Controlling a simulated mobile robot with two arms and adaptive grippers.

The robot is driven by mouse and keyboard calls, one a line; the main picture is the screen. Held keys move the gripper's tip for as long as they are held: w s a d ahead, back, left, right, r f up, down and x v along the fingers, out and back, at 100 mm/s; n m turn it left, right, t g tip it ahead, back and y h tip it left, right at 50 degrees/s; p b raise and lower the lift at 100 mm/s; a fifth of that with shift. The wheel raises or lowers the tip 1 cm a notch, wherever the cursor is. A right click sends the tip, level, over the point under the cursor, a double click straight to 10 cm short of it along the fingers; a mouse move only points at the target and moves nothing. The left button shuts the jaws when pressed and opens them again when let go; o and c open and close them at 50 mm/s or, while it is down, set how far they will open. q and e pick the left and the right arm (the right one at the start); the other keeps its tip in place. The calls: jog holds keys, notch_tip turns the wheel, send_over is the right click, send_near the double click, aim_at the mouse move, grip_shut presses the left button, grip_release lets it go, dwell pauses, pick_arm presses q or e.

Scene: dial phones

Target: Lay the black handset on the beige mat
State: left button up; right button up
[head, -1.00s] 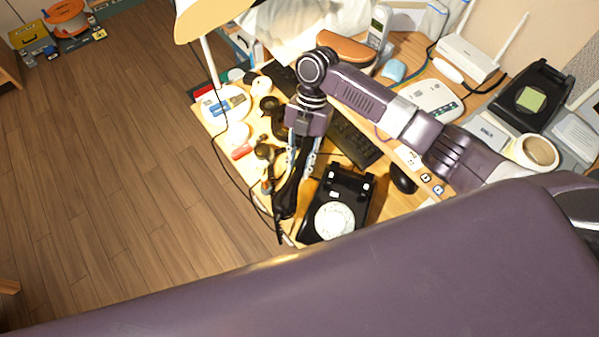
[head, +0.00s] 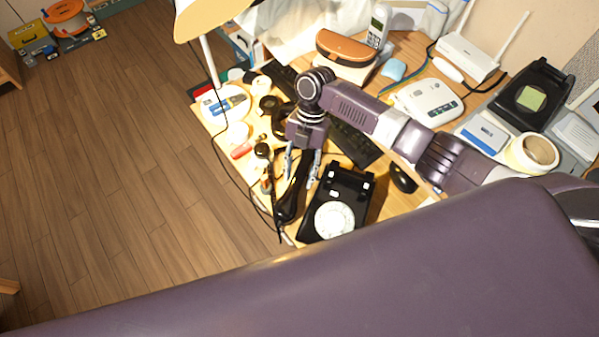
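The black handset (head: 290,204) lies on the desk just left of the black dial phone (head: 336,212), apart from its cradle, lengthwise toward the desk's front edge. My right gripper (head: 298,183) points down over its upper part, with its two fingers spread on either side of it. I see a gap beside the fingers, so the gripper looks open. I cannot make out the beige mat from the pale desk top around the handset. My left gripper is not in view.
A black keyboard (head: 354,143) and a mouse (head: 403,178) lie right of my gripper. Dark small items (head: 262,150) and cables crowd the left desk edge. A lamp (head: 208,18) stands at the back left. A white device (head: 429,100) and a tape roll (head: 532,153) are farther right.

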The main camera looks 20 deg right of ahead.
jog(key=shift+r, duration=0.1)
jog(key=shift+r, duration=0.2)
jog(key=v, duration=1.1)
jog(key=shift+w+r+b, duration=0.2)
jog(key=shift+r+b, duration=0.15)
jog(key=shift+b, duration=0.05)
jog(key=shift+d, duration=0.15)
